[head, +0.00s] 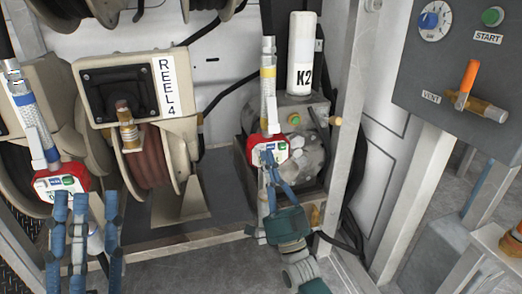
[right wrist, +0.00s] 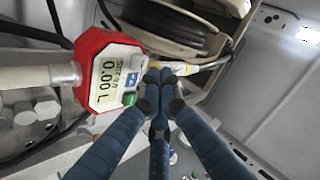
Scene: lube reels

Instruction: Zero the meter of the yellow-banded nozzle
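The yellow-banded nozzle (head: 268,80) hangs upright in front of the K2 cylinder, with its red and white meter (head: 268,150) at its lower end. In the right wrist view the meter (right wrist: 103,72) display reads 0.00 L, with a blue and a green button beside it. My right gripper (head: 268,160) has its fingertips together at the meter; in the wrist view the fingertips (right wrist: 160,82) are close beside the buttons, contact unclear. My left gripper (head: 82,200) has its fingers spread just below another red meter (head: 62,183), on the blue-banded nozzle (head: 32,115).
Reel 4 (head: 150,160) stands between the two nozzles. The K2 cylinder (head: 301,55) and a grey pump (head: 310,125) are behind the yellow-banded one. A control panel (head: 430,75) with an orange-handled VENT valve (head: 466,85) and a post are at right.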

